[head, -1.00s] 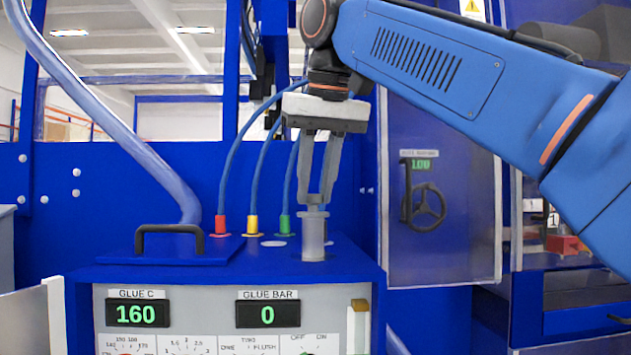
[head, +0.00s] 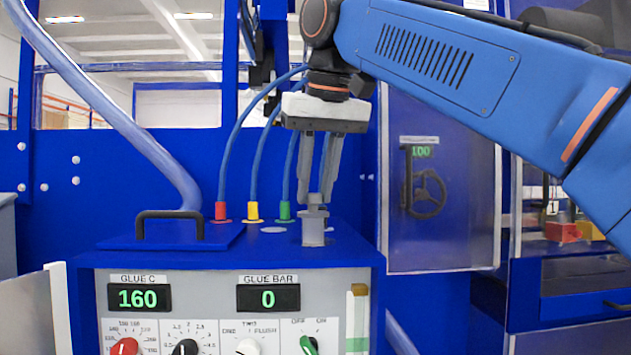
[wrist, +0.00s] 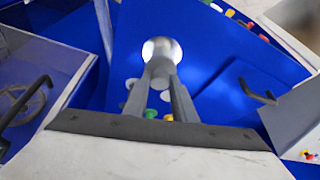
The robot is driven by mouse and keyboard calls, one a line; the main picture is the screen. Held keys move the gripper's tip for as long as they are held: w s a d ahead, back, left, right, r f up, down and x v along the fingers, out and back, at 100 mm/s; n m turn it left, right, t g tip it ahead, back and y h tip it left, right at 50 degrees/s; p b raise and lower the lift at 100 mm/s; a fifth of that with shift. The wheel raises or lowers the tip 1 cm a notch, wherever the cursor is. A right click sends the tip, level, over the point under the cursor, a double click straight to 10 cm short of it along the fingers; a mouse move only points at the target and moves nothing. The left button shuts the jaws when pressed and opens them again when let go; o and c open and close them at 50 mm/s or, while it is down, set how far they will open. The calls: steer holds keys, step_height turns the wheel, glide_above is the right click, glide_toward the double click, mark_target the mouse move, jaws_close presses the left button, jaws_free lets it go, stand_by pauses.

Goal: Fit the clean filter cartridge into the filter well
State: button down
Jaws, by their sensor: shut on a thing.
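My gripper (head: 315,198) points down over the blue machine top and is shut on the upper end of a grey, flanged filter cartridge (head: 313,232). The cartridge looks upright, and its visible lower end meets the machine top. The well's opening is hidden at its base, so I cannot see its rim. In the wrist view, the fingers of my gripper (wrist: 170,95) close on the grey cartridge (wrist: 160,66), which has a bright end.
Red (head: 221,212), yellow (head: 254,212) and green (head: 285,212) hose fittings stand behind and left of the cartridge. A pale disc (head: 273,230) lies beside it. A black-handled blue lid (head: 170,230) is at left. The glue control panel (head: 205,298) is in front.

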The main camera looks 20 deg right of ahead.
mark_target(315, 213)
steer(key=shift+f, duration=2.1)
steer(key=c, duration=1.4)
jaws_free()
steer(key=v, duration=1.2)
